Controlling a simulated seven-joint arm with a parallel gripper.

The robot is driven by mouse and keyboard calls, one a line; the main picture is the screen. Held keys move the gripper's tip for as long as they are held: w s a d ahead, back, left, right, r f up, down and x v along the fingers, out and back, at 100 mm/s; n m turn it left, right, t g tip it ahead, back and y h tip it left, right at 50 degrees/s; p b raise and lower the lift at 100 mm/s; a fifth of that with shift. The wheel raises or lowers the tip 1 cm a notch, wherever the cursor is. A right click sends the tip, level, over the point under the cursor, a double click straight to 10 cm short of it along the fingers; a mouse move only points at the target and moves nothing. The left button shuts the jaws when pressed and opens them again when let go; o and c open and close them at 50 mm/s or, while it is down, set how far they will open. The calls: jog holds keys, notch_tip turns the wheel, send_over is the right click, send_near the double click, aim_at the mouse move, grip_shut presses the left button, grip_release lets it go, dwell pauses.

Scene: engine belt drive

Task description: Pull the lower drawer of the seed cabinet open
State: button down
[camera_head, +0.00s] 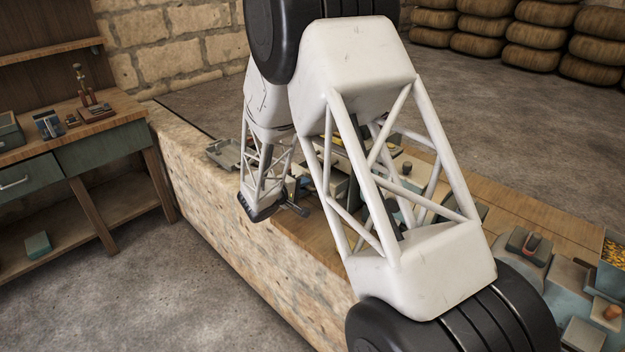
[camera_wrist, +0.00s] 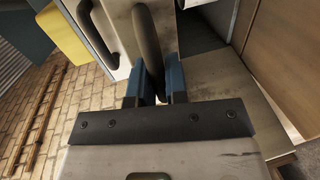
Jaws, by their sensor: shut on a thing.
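In the wrist view my gripper (camera_wrist: 152,88) has its two blue fingers shut around a dark bar handle (camera_wrist: 148,45). The handle is fixed to a worn grey drawer front (camera_wrist: 122,18). A second dark handle (camera_wrist: 97,40) stands to its left on a pale front of the seed cabinet. A dark gap shows to the right of the held front; I cannot tell how far that drawer stands out. In the head view my arm covers most of the cabinet, and the gripper's hold is hidden there.
A stone-sided bench with a wooden top (camera_head: 310,232) runs under my arm. At its right end stand a bin of yellow grains (camera_head: 612,262) and a grey-blue device (camera_head: 528,243). A green-drawered workbench (camera_head: 100,148) stands at the left. Open floor lies between them.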

jog(key=f+v, duration=0.1)
jog(key=v, duration=0.6)
jog(key=shift+a+f, duration=0.15)
jog(key=shift+a, duration=0.05)
jog(key=shift+s, duration=0.1)
jog(key=c, duration=1.1)
grip_release()
jog(key=shift+s, duration=0.1)
jog(key=shift+v, duration=3.8)
